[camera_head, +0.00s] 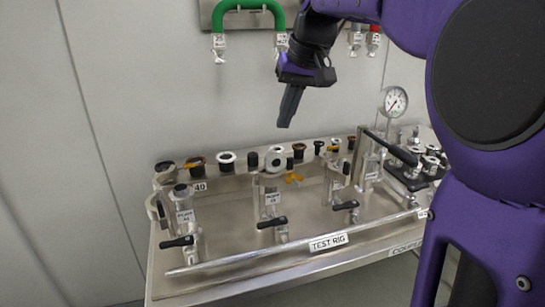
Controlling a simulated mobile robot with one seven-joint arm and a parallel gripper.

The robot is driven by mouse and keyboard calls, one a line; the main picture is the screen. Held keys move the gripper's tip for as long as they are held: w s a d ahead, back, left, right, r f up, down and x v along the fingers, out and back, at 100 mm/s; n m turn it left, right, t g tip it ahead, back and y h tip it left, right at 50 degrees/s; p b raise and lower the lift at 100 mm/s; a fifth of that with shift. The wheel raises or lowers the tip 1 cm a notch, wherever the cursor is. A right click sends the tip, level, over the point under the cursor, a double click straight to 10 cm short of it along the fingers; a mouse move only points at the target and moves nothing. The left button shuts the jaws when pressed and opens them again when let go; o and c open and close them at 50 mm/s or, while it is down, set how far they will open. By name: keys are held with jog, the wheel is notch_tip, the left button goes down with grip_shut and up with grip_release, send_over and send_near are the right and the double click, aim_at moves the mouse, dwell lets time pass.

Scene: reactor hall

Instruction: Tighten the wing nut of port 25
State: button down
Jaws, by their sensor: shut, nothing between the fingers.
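My gripper (287,112) is shut and empty. It points down in the air in front of the wall, above the back of the steel test rig (215,262). A yellow-orange piece like a wing nut (294,178) shows beside a pale ring at a middle port (273,162). Another orange piece (190,164) shows among the ports at the back left. The gripper is apart from both. Labels on the front pipe stubs, such as the left one (185,216) and the middle one (271,198), are too small to read surely, so I cannot tell which port is 25.
Black lever handles (272,223) stick out along the rig's front. A pressure gauge (394,102) stands at the back right, near a long black lever (390,146). A dark tray (412,178) with metal fittings lies at right. A green hose (232,8) hangs on the wall.

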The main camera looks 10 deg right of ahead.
jog(key=d+n+h, duration=0.1)
jog(key=d+h, duration=0.1)
jog(key=d, duration=0.2)
jog(key=b, duration=0.3)
send_over(299, 176)
jog(key=s, duration=0.1)
notch_tip(299, 176, down, 12)
jog(key=shift+s+f, duration=0.1)
jog(key=shift+f, duration=0.9)
jog(key=shift+r, duration=0.1)
jog(key=shift+d+y+p, duration=0.1)
jog(key=shift+y+p, duration=0.3)
jog(key=shift+p, duration=0.05)
